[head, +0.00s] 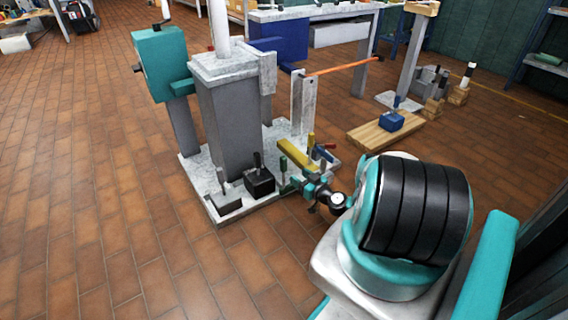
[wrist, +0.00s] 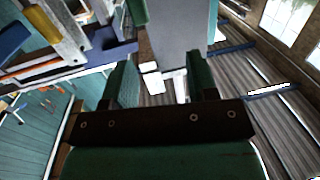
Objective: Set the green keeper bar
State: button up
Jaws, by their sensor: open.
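My gripper (head: 288,177) is low at the front right of the mast's base plate, beside a yellow bar (head: 297,154). In the wrist view its two dark green fingers (wrist: 160,84) stand apart, with no object visibly held between them. Small green parts show at the gripper's end in the head view. I cannot tell whether any of them is the green keeper bar or whether all are fingers. The grey mast column (head: 232,115) rises from the pale base plate (head: 232,208); a grey column (wrist: 180,30) also shows beyond the fingers in the wrist view.
A teal box (head: 161,62) is beside the column. A blue block (head: 391,121) sits on a wooden board (head: 370,136). The tiled floor at left is clear.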

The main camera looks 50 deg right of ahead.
jog(key=s+f+m+h, duration=0.1)
jog(key=s+f+h, duration=0.1)
jog(key=s+f, duration=0.15)
jog(key=b, duration=1.4)
send_near(285, 165)
jog(key=a+x, duration=0.1)
jog(key=x, duration=0.1)
jog(key=b+x, duration=0.4)
jog(key=x, duration=0.1)
jog(key=d+b+x, duration=0.1)
jog(key=b+x, duration=0.1)
jog(key=x, duration=0.1)
jog(key=shift+w+d, duration=0.1)
jog(key=shift+w, duration=0.05)
jog(key=shift+w+d+r+h+b, duration=0.15)
jog(key=shift+w+h+b, duration=0.15)
jog(key=shift+w, duration=0.15)
